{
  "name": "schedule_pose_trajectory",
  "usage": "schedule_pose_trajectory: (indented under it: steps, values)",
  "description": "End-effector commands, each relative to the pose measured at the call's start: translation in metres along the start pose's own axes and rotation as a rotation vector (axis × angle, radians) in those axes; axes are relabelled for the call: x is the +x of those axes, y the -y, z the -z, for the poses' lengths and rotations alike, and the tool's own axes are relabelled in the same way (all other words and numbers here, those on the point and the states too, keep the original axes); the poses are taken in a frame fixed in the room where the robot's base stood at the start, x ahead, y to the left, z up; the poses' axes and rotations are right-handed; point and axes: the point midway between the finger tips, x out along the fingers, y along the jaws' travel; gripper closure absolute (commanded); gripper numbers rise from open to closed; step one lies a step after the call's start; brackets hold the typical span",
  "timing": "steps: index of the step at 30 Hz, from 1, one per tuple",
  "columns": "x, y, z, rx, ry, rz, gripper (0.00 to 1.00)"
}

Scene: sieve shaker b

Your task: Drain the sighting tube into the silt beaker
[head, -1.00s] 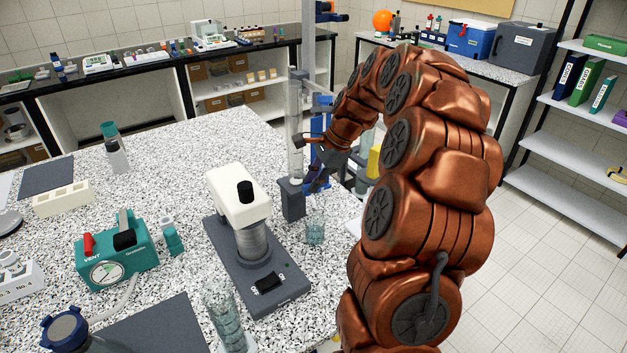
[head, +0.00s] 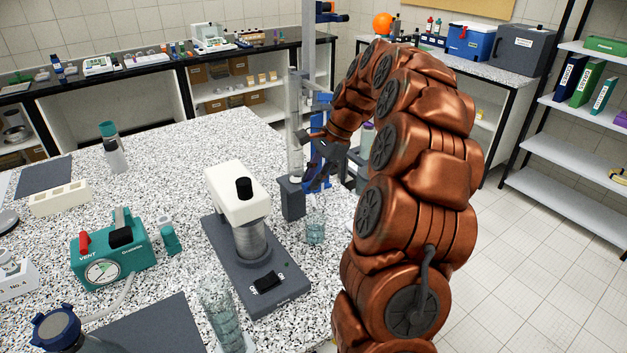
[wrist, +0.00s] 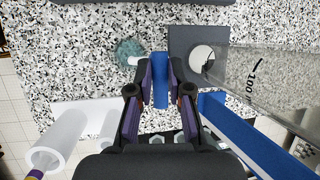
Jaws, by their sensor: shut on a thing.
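The sighting tube (head: 294,125) is a tall clear cylinder standing upright on a dark grey block (head: 291,198) at the bench's right edge. In the wrist view the tube (wrist: 262,82) crosses the right side and shows a 100 mark. The silt beaker (head: 315,232), a small clear glass, stands beside the block; from above it shows as a teal round (wrist: 128,50) with a pale spout end at its edge. My gripper (wrist: 160,82) is shut on a blue tap lever (wrist: 160,93) between spout and tube. In the head view my gripper (head: 320,165) partly hides the lever.
A white-headed instrument on a dark base (head: 270,285) stands left of the beaker. A glass vessel (head: 222,315) stands in front. A teal pump (head: 110,252) is at left. A blue upright stand (head: 322,125) rises behind my gripper.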

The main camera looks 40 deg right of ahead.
Motion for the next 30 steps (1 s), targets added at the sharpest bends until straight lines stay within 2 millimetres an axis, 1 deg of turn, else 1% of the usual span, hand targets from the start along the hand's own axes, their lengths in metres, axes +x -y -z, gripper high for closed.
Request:
schedule_pose_trajectory:
  steps: [7,8,15,25,30]
  values:
    - [0.001,-0.001,0.0,-0.001,0.001,-0.003,1.0]
    - [0.001,-0.001,0.0,-0.001,0.001,-0.003,0.81]
    - [0.0,0.0,0.0,0.0,0.0,-0.001,0.57]
    - [-0.002,0.0,0.0,0.0,0.0,0.0,0.57]
    - [-0.016,0.001,0.001,0.0,-0.003,0.004,0.57]
